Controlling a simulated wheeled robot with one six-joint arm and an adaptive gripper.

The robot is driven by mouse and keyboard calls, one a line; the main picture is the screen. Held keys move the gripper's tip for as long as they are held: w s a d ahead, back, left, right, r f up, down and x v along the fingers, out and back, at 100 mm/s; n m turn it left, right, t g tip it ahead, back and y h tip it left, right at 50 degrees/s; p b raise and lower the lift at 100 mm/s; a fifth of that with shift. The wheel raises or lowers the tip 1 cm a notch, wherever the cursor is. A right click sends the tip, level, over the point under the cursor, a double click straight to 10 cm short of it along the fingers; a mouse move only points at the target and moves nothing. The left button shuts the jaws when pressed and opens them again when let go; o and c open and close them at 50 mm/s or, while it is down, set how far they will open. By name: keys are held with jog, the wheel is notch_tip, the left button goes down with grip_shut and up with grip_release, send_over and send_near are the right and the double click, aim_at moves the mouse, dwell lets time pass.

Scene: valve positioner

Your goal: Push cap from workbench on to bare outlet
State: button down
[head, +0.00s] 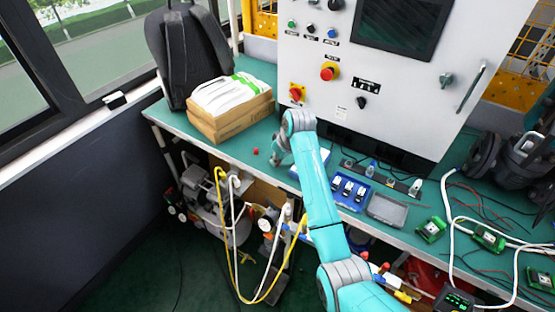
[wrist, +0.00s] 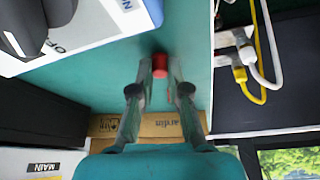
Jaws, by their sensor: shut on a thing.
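A small red cap (head: 255,152) is at the left part of the green workbench (head: 195,135), in front of the cardboard box. In the wrist view the red cap (wrist: 160,64) sits between the fingertips of my gripper (wrist: 160,77). The fingers are shut on its sides, low over the bench top. In the head view my gripper (head: 274,160) is beside the cap at the bench's front part, partly hidden by my wrist. Hose fittings (wrist: 240,58) with yellow and white hoses show beyond the bench edge. I cannot tell which outlet is bare.
A cardboard box (head: 230,120) with white packets stands behind the cap. A grey control cabinet (head: 310,75) rises at the back. A blue tray (head: 348,188) and a grey tray (head: 388,208) lie right of my arm. Yellow and white hoses (head: 236,235) hang below the bench.

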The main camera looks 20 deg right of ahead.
jog(key=shift+r, duration=0.85)
dwell(0.7)
jog(key=shift+r, duration=1.95)
